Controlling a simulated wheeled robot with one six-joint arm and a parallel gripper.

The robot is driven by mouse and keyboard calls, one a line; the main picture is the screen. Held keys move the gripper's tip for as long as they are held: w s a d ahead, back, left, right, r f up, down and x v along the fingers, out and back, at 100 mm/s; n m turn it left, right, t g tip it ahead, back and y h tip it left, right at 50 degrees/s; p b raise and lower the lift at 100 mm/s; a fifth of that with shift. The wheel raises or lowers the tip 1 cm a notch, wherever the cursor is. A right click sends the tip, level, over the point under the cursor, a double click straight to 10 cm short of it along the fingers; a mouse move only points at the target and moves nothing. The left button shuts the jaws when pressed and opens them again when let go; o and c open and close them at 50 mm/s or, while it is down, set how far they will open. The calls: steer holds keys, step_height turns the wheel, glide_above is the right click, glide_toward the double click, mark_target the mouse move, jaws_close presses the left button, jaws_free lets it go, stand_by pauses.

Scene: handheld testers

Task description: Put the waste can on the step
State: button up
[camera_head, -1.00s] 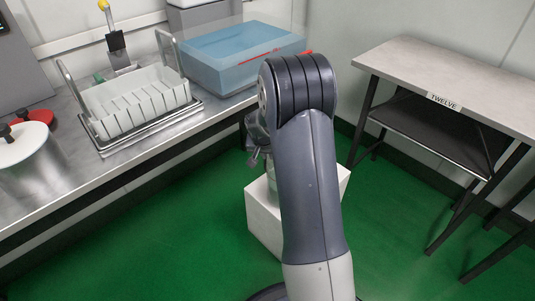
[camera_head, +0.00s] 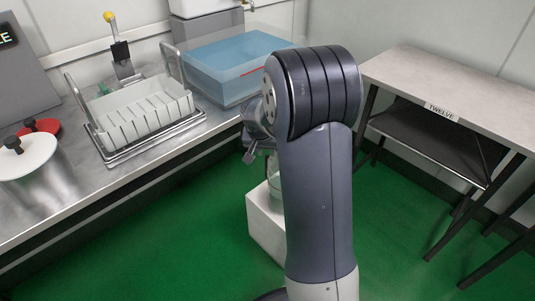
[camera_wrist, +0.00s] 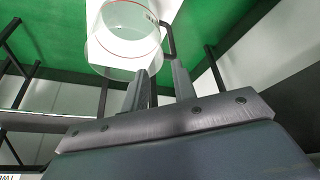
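The waste can, a clear cylinder with a thin red line at its rim, shows in the wrist view (camera_wrist: 127,66). In the head view a small part of it (camera_head: 275,187) shows behind my arm. It appears to stand upright on the step, a white block (camera_head: 265,228) on the green floor, which also shows in the wrist view (camera_wrist: 97,47). My gripper (camera_head: 250,157) is above and apart from the can. In the wrist view its two fingers (camera_wrist: 160,80) are spread with nothing between them. My arm hides the right part of the can and step.
A steel counter (camera_head: 110,185) on the left holds a white rack (camera_head: 140,118), a blue bin (camera_head: 225,75) and a white-lidded pot (camera_head: 25,155). A grey table (camera_head: 440,80) marked TWELVE stands on the right. Green floor is free around the step.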

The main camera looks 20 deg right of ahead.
steer(key=shift+v, duration=1.2)
